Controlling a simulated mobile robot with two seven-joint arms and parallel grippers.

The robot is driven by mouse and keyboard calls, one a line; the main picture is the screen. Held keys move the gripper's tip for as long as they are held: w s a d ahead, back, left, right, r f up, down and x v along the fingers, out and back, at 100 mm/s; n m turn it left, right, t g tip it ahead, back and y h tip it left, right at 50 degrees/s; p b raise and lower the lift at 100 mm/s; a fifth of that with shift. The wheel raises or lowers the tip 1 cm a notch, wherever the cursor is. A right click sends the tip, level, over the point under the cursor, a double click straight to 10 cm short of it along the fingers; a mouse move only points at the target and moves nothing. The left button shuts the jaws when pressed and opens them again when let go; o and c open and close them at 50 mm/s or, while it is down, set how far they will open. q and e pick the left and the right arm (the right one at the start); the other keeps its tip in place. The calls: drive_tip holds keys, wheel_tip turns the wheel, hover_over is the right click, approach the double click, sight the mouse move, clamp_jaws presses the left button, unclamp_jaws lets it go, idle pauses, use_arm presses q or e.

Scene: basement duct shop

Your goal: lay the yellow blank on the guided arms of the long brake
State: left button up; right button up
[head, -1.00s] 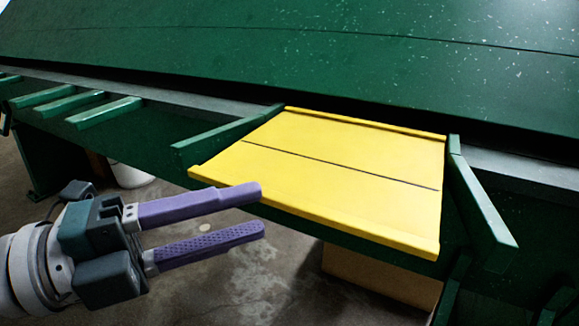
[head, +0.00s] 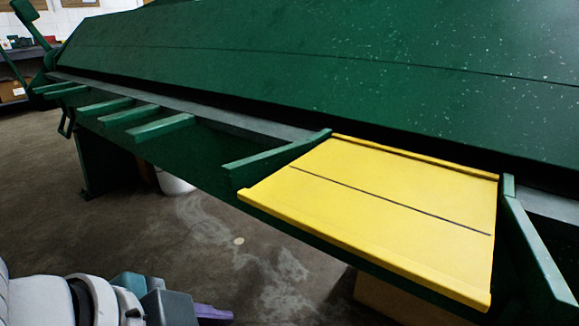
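The yellow blank (head: 400,205) is a flat sheet with raised lips along its front and back edges and a dark line across it. It lies between two green guide arms of the long brake (head: 300,60). The left guide arm (head: 275,160) is at its left edge and the right guide arm (head: 535,250) is just beyond its right edge. Its back edge is close to the brake's jaw. My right gripper is not in view.
Several more green arms (head: 160,126) stick out along the brake to the left. A white bucket (head: 174,182) stands under it, and a cardboard box (head: 405,303) is below the blank. A shelf (head: 18,75) stands at far left. The concrete floor (head: 110,215) in front is mostly clear.

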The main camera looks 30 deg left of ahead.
use_arm(q)
drive_tip(key=s+n+g, duration=0.3)
drive_tip(key=s+n, duration=0.1)
drive_tip(key=s, duration=0.2)
drive_tip(key=shift+s+d+n+g+y, duration=0.2)
drive_tip(key=shift+s+n+g+y, duration=0.1)
drive_tip(key=shift+s+g, duration=0.1)
drive_tip(key=shift+r, duration=0.1)
idle(0.6)
